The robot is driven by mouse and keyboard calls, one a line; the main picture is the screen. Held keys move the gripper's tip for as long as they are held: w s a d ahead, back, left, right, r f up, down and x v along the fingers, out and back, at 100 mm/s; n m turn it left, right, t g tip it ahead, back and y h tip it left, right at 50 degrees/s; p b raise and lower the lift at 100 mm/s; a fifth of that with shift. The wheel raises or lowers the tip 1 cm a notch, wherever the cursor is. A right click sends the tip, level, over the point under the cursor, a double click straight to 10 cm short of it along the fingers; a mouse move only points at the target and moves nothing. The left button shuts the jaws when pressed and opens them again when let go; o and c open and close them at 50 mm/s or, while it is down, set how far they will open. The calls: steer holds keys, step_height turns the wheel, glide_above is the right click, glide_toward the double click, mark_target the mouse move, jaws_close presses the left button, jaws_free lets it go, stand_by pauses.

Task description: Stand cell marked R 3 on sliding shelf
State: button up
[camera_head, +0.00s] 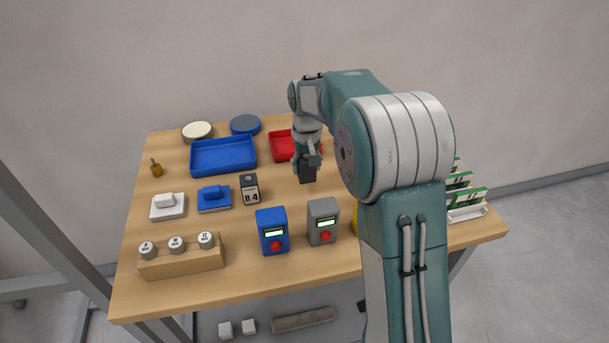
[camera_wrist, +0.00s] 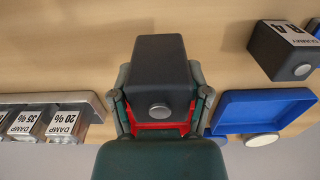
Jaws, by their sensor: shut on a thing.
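My gripper (camera_head: 306,160) is shut on a dark grey cell (camera_head: 307,174). In the wrist view my gripper (camera_wrist: 160,100) has one finger on each side of the cell (camera_wrist: 160,60), whose round silver stud faces the camera. No marking shows on the held cell, so I cannot tell whether it is R 3. I cannot clearly identify the sliding shelf; a lower level (camera_head: 285,333) shows below the table.
A red tray (camera_head: 281,157) is beside my gripper, a blue tray (camera_head: 224,170) left of it. A blue box (camera_head: 271,231) and grey box (camera_head: 322,221) with displays stand near the front. A wooden block (camera_head: 182,263) holds three weights. A white rack (camera_head: 468,213) is at right, partly hidden by my arm.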

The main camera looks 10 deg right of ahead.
mark_target(304, 176)
steer(key=shift+w+f, duration=0.55)
steer(key=shift+w+a+f, duration=0.1)
steer(key=shift+w+f, duration=0.1)
steer(key=shift+f, duration=1.55)
steer(key=shift+f, duration=0.1)
steer(key=o, duration=1.3)
steer(key=shift+o, duration=0.2)
